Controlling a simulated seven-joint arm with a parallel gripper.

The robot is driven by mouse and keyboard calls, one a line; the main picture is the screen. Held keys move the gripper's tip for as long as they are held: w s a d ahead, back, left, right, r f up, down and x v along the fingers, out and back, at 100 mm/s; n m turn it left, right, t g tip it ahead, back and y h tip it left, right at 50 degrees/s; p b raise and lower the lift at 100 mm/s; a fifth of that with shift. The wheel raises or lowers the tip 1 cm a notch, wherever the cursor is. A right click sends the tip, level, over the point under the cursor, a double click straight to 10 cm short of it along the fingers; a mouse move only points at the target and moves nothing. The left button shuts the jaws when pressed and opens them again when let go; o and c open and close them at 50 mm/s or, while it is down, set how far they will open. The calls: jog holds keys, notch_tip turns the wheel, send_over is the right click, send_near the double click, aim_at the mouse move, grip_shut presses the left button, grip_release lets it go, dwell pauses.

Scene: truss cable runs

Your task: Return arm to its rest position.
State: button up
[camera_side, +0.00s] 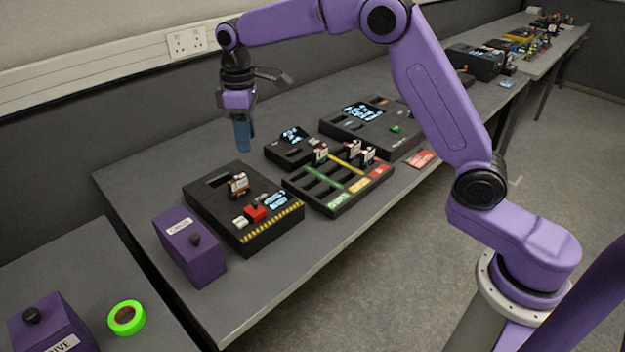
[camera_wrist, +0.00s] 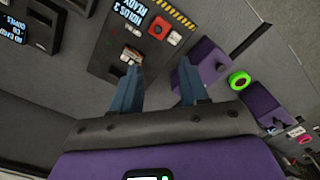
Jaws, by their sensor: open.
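My gripper (camera_side: 242,136) hangs above the back left part of the grey table, with its blue fingers pointing down. In the wrist view my gripper (camera_wrist: 158,86) shows its two blue fingers spread apart with nothing between them. It is clear of the black device with the hazard stripe (camera_side: 272,229), which lies in front of and below it. That device also shows in the wrist view (camera_wrist: 112,62), beyond the left finger. My purple arm reaches across from its base at the lower right.
A purple box (camera_side: 192,250) stands at the table's left end. A rack (camera_side: 316,193) with colored lanes holds several small cartridges. Black devices with screens (camera_side: 366,125) stand behind it. A red card (camera_side: 421,159) lies near the front edge. A green tape roll (camera_side: 126,318) lies on the side table.

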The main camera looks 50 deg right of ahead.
jog(key=s+r+n, duration=0.2)
jog(key=s, duration=1.8)
jog(key=s+d+f, duration=0.1)
jog(key=s+d, duration=0.2)
jog(key=s, duration=0.3)
jog(key=s+d+f+n, duration=0.1)
jog(key=s+d+f, duration=0.1)
jog(key=s, duration=0.5)
jog(key=s+d+f, duration=0.1)
jog(key=s+d, duration=0.3)
jog(key=s, duration=0.2)
jog(key=shift+s+d+f+n, duration=0.15)
jog(key=shift+d+f+n, duration=0.15)
